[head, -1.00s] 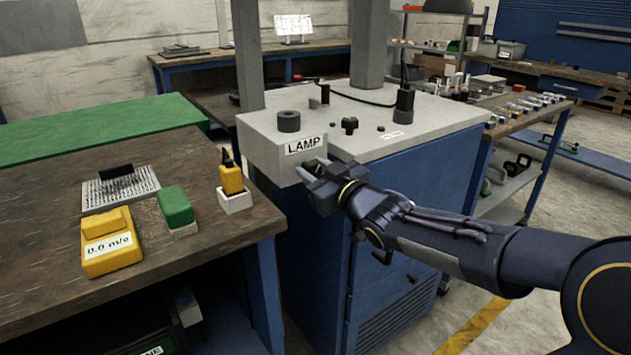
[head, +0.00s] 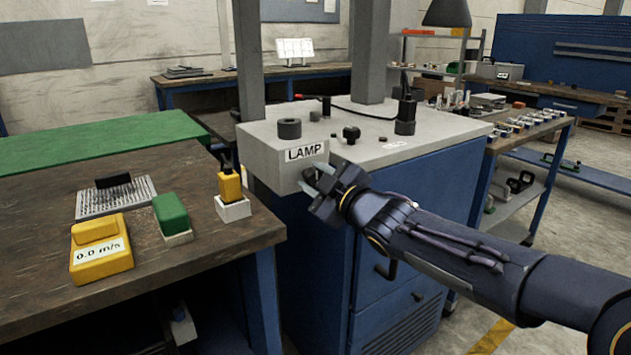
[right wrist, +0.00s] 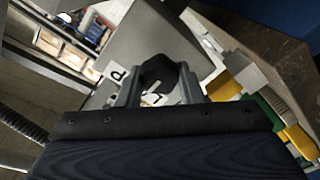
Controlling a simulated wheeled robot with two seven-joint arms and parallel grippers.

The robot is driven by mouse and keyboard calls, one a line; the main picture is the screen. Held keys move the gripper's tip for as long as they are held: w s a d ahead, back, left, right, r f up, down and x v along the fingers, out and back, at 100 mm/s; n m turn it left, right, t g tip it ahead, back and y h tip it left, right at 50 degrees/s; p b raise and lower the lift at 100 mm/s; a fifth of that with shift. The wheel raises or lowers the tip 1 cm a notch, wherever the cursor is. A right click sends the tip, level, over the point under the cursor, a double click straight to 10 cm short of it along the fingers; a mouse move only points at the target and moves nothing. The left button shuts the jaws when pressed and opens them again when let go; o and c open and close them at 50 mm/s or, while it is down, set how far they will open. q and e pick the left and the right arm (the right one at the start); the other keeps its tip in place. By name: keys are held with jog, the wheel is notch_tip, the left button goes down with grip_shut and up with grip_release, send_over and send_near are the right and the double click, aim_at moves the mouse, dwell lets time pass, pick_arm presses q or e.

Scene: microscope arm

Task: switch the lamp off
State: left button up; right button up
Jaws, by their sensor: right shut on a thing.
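The lamp's grey control box (head: 262,160) carries a white label reading LAMP (head: 305,151) on its front, on the near left of the blue cabinet. My right gripper (head: 318,180) is at the box's front face, just below and right of the label. In the right wrist view, a dark, angular knob (right wrist: 157,72) sits between the two fingers of my right gripper (right wrist: 159,86), which are shut on it. The label shows partly behind them. In the head view the gripper hides the knob. My left gripper is not in view.
A yellow meter reading 0.0 m/s (head: 101,250), a green block (head: 171,214) and a yellow tool in a white holder (head: 231,187) stand on the wooden bench (head: 150,265) at left.

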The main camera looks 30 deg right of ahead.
dwell(0.3)
jog(key=o, duration=1)
jog(key=shift+c, duration=0.2)
jog(key=s+p, duration=0.2)
jog(key=s, duration=0.6)
jog(key=shift+d+p, duration=0.3)
jog(key=shift+p, duration=0.1)
jog(key=shift+w, duration=0.1)
